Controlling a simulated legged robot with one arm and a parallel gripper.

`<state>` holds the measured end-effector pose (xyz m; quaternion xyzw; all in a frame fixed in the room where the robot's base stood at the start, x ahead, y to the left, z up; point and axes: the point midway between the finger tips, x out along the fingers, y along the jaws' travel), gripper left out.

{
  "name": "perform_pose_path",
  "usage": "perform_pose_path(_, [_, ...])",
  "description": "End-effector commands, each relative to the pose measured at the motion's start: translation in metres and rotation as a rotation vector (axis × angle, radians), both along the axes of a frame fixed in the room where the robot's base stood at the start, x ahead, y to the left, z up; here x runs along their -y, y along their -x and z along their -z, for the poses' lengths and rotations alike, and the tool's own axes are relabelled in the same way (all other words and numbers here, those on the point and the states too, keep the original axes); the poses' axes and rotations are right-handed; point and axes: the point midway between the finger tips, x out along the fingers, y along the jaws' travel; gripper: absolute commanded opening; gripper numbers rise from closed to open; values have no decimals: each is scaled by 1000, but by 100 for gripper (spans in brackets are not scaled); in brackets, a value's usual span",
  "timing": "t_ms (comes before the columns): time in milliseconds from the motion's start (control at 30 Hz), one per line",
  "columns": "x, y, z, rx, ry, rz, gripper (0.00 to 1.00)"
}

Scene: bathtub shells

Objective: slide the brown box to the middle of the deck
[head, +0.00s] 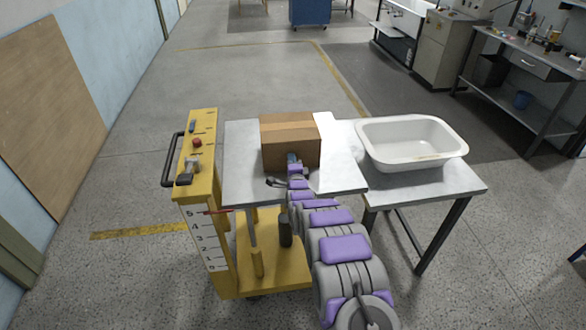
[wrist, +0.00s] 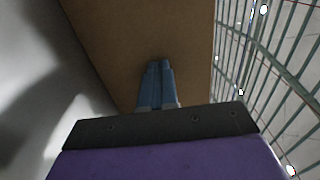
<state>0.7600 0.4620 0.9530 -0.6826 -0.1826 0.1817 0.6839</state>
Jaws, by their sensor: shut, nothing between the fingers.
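The brown box (head: 290,134) stands upright on the grey deck (head: 241,150) of a yellow lift cart, toward the deck's back middle. My gripper (head: 293,158) is at the box's near face, low down. In the wrist view my gripper (wrist: 158,68) has its two blue fingers together, with nothing between them. The brown box (wrist: 130,30) fills the upper middle of that view, right in front of the fingertips. I cannot tell whether the tips touch it. My arm hides part of the deck's near edge.
A white bathtub shell (head: 410,160) rests on a grey table (head: 430,185) right of the deck. The yellow cart column (head: 200,160) with a handle stands at the deck's left. Workbenches (head: 530,70) and a blue cabinet (head: 309,12) are farther back. Open floor lies behind the deck.

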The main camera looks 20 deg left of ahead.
Motion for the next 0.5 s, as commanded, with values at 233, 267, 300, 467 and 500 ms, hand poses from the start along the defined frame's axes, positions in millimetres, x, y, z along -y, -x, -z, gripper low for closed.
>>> perform_pose_path(233, [-11,-19,1,-1,0,-1,0])
perform_pose_path(267, [-11,-21,1,-3,1,-1,0])
perform_pose_path(300, [-11,-23,1,-3,-2,-1,0])
perform_pose_path(467, [-13,-28,-3,-1,-5,-1,0])
perform_pose_path(500, [-14,-28,-3,0,-6,-1,0])
